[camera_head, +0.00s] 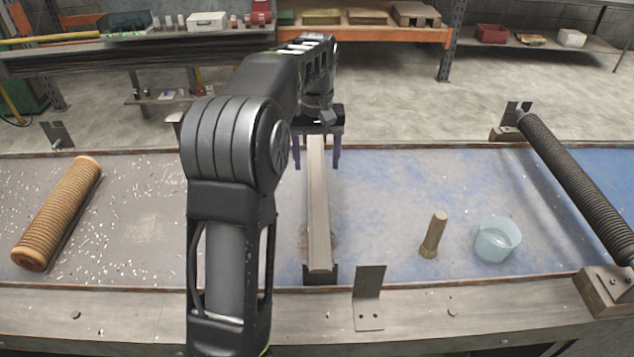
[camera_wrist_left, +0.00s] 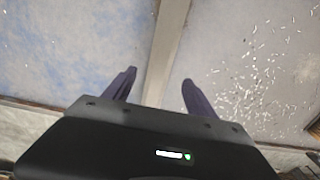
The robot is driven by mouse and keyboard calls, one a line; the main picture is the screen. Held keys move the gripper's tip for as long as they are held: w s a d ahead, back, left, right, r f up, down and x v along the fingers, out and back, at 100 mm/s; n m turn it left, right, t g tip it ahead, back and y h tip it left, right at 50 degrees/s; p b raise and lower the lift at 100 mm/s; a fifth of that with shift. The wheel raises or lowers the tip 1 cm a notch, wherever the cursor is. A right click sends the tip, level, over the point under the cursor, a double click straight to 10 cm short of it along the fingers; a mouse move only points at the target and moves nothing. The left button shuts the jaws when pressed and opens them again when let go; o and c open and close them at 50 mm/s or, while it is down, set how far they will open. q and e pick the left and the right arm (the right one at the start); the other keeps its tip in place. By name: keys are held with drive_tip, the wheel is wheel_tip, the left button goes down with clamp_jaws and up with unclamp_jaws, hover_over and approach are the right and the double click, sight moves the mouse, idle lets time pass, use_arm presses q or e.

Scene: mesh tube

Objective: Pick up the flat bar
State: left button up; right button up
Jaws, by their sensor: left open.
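The flat bar (camera_head: 319,215) is a long, narrow grey strip in the middle of the table in the head view. It runs from a dark block at the table's near edge away toward the far edge. My left gripper (camera_head: 317,163) is over the bar's far part, with one purple finger on each side of it. It is open, and the fingers look apart from the bar. In the left wrist view the bar (camera_wrist_left: 166,50) passes between the two fingertips (camera_wrist_left: 159,80); the gripper body hides its lower part. My right gripper is not in view.
A ribbed tan roll (camera_head: 58,212) lies at the left among white bits. A small upright brush-like cylinder (camera_head: 434,235) and a light blue cup (camera_head: 497,240) stand right of the bar. A dark ribbed roller (camera_head: 575,185) spans brackets at the right. A metal bracket (camera_head: 369,295) stands at the near edge.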

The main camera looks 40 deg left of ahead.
sight(317, 179)
use_arm(q)
drive_tip(key=shift+f, duration=0.1)
drive_tip(key=f, duration=0.2)
drive_tip(key=f+p, duration=0.1)
drive_tip(key=f, duration=0.2)
drive_tip(key=shift+w+a+p, duration=0.1)
drive_tip(key=shift+w+p, duration=0.1)
drive_tip(key=shift+p, duration=0.1)
drive_tip(key=shift+c, duration=0.5)
clamp_jaws()
idle(0.5)
drive_tip(key=shift+r, duration=0.15)
